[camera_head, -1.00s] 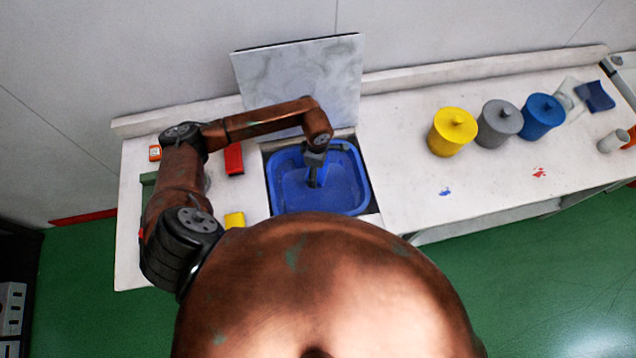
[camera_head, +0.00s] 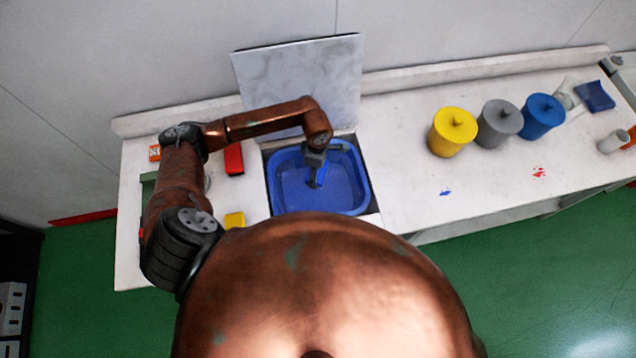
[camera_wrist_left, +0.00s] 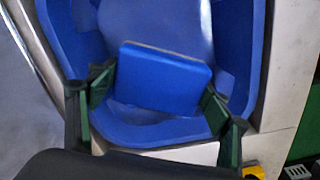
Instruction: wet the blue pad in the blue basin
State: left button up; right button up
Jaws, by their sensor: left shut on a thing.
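The blue basin (camera_head: 345,195) is set into the worktop and holds what looks like water. My left gripper (camera_head: 314,178) reaches down into the basin from above. In the left wrist view the blue pad (camera_wrist_left: 163,78) sits between the fingers of my left gripper (camera_wrist_left: 160,95), which is shut on it. The pad is over the inside of the basin (camera_wrist_left: 250,60); I cannot tell how deep it is in the water. In the head view the pad shows as a small blue patch by the fingers (camera_head: 322,172). My right gripper is not in view.
A red block (camera_head: 233,158) and a yellow block (camera_head: 234,220) lie left of the basin. A grey marbled panel (camera_head: 300,80) stands behind it. The worktop between basin and pots is clear.

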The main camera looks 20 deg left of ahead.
pick_arm(q)
jog(key=shift+r, duration=0.1)
dwell(0.5)
jog(key=shift+r, duration=0.3)
jog(key=shift+r+p, duration=0.85)
jog(key=shift+r, duration=0.8)
